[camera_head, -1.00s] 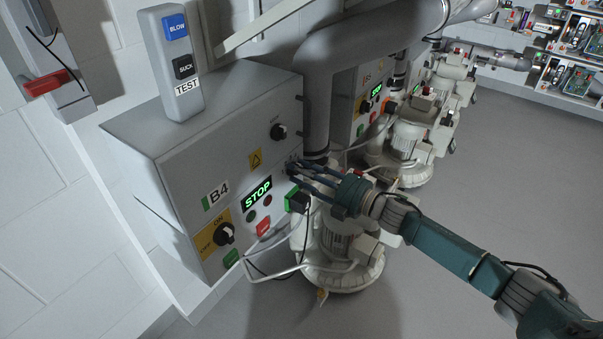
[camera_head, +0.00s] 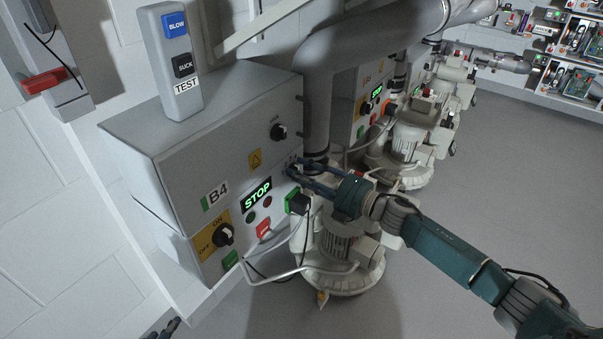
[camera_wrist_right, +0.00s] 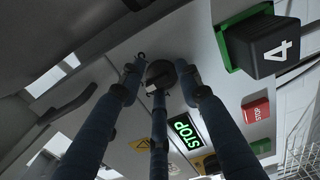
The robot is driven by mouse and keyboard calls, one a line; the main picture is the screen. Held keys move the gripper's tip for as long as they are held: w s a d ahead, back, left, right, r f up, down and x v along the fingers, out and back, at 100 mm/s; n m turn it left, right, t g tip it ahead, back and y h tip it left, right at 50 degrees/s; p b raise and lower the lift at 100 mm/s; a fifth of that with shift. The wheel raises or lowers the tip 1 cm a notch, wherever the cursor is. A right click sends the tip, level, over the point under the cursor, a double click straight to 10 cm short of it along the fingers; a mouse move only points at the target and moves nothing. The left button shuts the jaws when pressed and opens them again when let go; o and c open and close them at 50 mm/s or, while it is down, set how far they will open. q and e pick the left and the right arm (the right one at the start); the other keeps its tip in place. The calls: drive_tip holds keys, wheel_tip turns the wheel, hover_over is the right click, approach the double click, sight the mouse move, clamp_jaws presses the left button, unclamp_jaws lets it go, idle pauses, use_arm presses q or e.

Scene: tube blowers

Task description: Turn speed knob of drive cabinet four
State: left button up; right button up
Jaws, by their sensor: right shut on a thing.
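The grey drive cabinet marked B4 (camera_head: 180,150) is on the left in the head view, its display (camera_head: 256,193) reading STOP in green. My right gripper (camera_head: 293,168) is at the right edge of its front panel, with its blue fingers closed around a small dark knob. That knob (camera_wrist_right: 160,74) shows between the fingertips in the right wrist view; in the head view the fingers mostly hide it. Another black knob (camera_head: 278,131) sits higher on the panel, its label too small to read. Dark fingertips of my left gripper (camera_head: 163,330) just show at the bottom edge.
A black-and-green connector (camera_head: 297,203), marked 4 in the wrist view (camera_wrist_right: 262,45), sits close below the gripper. An ON/OFF switch (camera_head: 223,235) and red button (camera_head: 263,229) are lower on the panel. A blower (camera_head: 340,255) stands beside the cabinet; floor at right is clear.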

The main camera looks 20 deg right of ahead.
drive_tip(key=shift+d+f, duration=0.25)
drive_tip(key=shift+f, duration=0.05)
drive_tip(key=o, duration=1.1)
drive_tip(key=shift+w, duration=0.1)
drive_tip(key=shift+r, duration=0.1)
drive_tip(key=v, duration=1.2)
